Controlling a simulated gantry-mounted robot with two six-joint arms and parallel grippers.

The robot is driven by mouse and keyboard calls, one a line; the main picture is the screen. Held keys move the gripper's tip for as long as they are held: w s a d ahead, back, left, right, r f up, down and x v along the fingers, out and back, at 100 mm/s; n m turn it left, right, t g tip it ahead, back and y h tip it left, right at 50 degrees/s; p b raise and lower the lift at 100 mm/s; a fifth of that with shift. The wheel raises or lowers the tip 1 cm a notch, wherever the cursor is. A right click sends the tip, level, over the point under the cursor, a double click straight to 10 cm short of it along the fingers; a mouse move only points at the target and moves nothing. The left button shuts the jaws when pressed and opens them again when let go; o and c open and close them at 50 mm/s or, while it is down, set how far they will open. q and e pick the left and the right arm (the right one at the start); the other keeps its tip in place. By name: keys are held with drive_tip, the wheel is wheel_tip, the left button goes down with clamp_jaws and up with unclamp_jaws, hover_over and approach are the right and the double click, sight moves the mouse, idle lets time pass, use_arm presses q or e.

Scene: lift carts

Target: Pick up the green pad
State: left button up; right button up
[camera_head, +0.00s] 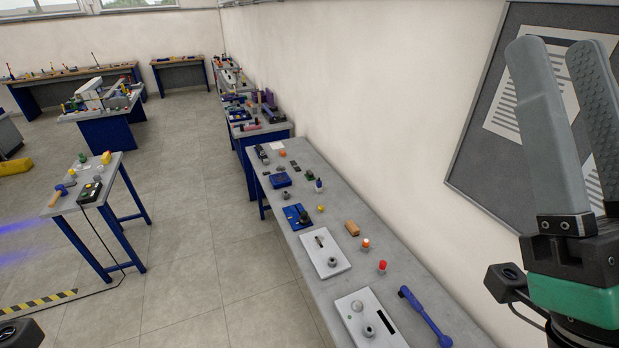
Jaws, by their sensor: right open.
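I cannot make out a clear green pad. A dark box with a green patch on top (90,191) sits on the small grey table (119,171) at left, with a cable running from it. My right gripper (556,50) is raised at the far right in front of the wall board, its two grey fingers apart and empty, well away from the small table. My left gripper is not in view; only a dark part of my left arm shows at the bottom left corner.
A long grey bench (400,255) along the wall holds white plates (325,252), a blue-handled tool (425,316) and several small parts. A hammer (59,193) lies on the small table. More workbenches stand behind. The tiled floor (205,235) between is clear.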

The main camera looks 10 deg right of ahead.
drive_tip(key=o, duration=0.4)
drive_tip(key=shift+o, duration=0.2)
